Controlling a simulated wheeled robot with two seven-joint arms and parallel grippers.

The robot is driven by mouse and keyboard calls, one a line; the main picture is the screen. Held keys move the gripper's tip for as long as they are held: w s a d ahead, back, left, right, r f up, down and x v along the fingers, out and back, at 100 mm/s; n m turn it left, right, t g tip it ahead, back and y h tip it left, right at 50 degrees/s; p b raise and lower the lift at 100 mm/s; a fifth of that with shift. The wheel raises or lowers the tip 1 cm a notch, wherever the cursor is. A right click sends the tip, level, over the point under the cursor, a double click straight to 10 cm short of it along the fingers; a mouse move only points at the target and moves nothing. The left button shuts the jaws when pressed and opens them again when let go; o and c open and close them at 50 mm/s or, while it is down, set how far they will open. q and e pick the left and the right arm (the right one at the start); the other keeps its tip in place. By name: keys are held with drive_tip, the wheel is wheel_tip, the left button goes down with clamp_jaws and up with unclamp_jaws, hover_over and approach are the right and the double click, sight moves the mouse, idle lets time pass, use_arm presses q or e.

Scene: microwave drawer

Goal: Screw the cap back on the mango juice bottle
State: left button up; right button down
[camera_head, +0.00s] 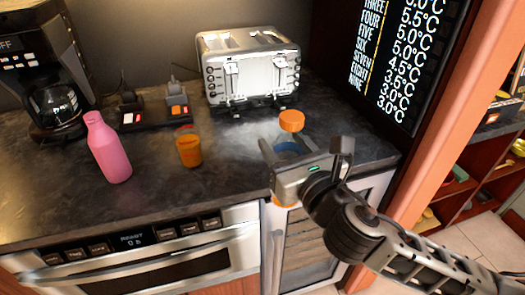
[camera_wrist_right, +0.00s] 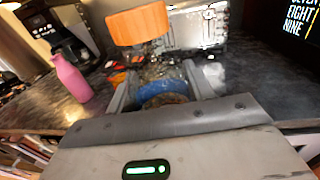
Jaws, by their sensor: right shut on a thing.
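My right gripper (camera_head: 303,150) is at the counter's front edge, its fingers closed around a bottle with a blue band (camera_head: 287,148); I take this as the mango juice bottle. The blue band also shows between the fingers in the right wrist view (camera_wrist_right: 162,88). An orange patch (camera_head: 283,201) shows below the gripper, which hides most of the bottle. An orange cap (camera_head: 291,120) is above the blue band, and it looks large at the top of the wrist view (camera_wrist_right: 138,25). I cannot tell whether the cap touches the bottle's neck. My left gripper is not in view.
A pink bottle (camera_head: 108,150) and an orange cup (camera_head: 189,151) stand on the dark counter to the left. A silver toaster (camera_head: 250,68) stands behind, and a coffee maker (camera_head: 40,70) at the back left. An oven front (camera_head: 150,265) is below the counter edge.

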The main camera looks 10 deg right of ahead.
drive_tip(key=w+a+r+n+y, duration=0.1)
drive_tip(key=w+r, duration=0.4)
drive_tip(key=r, duration=0.5)
drive_tip(key=shift+w+a+r+n+g+y, duration=0.15)
drive_tip(key=shift+a+n+g+y, duration=0.15)
drive_tip(key=shift+a+y, duration=0.6)
